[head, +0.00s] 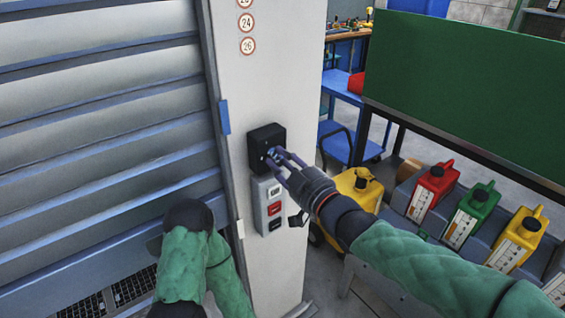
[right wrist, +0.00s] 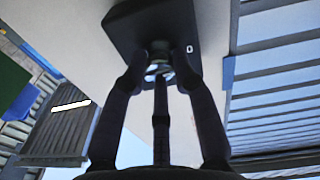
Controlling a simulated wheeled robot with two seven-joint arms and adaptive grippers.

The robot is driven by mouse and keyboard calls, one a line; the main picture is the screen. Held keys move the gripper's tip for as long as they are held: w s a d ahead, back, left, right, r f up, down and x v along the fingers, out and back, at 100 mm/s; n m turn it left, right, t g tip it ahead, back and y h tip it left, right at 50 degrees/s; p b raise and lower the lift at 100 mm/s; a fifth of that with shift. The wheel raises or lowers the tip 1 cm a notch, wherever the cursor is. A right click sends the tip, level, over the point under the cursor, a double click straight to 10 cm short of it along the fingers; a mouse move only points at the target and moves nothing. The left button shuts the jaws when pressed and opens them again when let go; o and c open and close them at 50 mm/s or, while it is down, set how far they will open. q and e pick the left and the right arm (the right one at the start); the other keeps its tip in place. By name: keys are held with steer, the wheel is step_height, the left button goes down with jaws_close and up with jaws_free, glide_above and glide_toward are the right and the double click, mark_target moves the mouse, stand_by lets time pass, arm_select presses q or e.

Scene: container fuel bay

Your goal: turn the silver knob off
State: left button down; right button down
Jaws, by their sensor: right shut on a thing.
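The silver knob (head: 272,152) sits on a black box (head: 262,138) fixed to the pale post. My right gripper (head: 277,158) reaches it from the lower right, and its fingers are shut on the knob. In the right wrist view the fingertips (right wrist: 159,76) close around the knob (right wrist: 160,66), with the black box (right wrist: 125,22) behind. A small white mark shows on the box beside the knob. The fingers partly hide the knob, so I cannot tell which way it points. My left arm shows at the lower left, but its gripper is out of view.
A grey switch panel (head: 266,204) with red and black buttons is just below the box. A slatted shutter (head: 110,120) stands left. Yellow, red and green fuel cans (head: 470,215) stand at right, under a green board (head: 465,75).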

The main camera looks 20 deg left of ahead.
steer(key=shift+r, duration=0.2)
steer(key=c, duration=1)
jaws_free()
steer(key=shift+f, duration=0.1)
steer(key=v, duration=1.2)
steer(key=shift+f, duration=0.1)
